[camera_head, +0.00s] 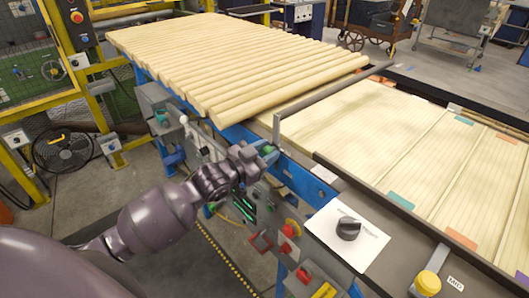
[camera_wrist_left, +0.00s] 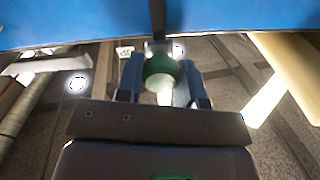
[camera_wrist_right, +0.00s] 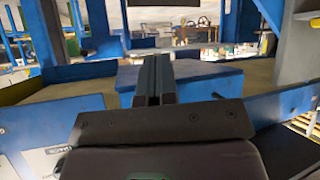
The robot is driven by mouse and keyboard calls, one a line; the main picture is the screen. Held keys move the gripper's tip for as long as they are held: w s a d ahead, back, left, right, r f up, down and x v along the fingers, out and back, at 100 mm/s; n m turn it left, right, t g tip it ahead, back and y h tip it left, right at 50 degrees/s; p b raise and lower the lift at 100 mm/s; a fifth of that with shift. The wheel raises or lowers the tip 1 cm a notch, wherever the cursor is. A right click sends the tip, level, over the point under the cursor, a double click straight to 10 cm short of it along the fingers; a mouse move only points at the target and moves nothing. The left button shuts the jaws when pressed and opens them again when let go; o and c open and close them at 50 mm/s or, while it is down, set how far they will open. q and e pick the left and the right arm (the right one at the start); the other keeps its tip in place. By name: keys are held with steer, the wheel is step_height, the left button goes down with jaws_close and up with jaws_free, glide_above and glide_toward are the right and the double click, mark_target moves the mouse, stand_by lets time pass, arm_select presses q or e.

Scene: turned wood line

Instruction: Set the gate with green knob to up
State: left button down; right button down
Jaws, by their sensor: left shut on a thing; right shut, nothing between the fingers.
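The green knob (camera_head: 268,150) is at the near blue side rail of the wood line in the head view, partly hidden by my gripper. My left gripper (camera_head: 266,153) is shut on it. In the left wrist view the round green knob (camera_wrist_left: 162,70) sits between the two fingers, with a dark rod behind it. A grey bar (camera_head: 330,93), which looks like the gate, spans the line between the round poles and the flat boards. Whether it belongs to this knob I cannot tell. My right gripper (camera_wrist_right: 154,80) is shut and empty in the right wrist view.
Round wooden poles (camera_head: 240,60) lie on the line at the back. Pale boards (camera_head: 370,125) lie at the right. Red controls (camera_head: 290,228) sit below my left gripper.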

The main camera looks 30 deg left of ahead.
arm_select(q)
steer(key=c, duration=1.1)
jaws_free()
steer(key=shift+w+r, duration=0.1)
steer(key=shift+r, duration=0.35)
steer(key=shift+o, duration=1.7)
steer(key=shift+f, duration=0.2)
steer(key=v, duration=1.1)
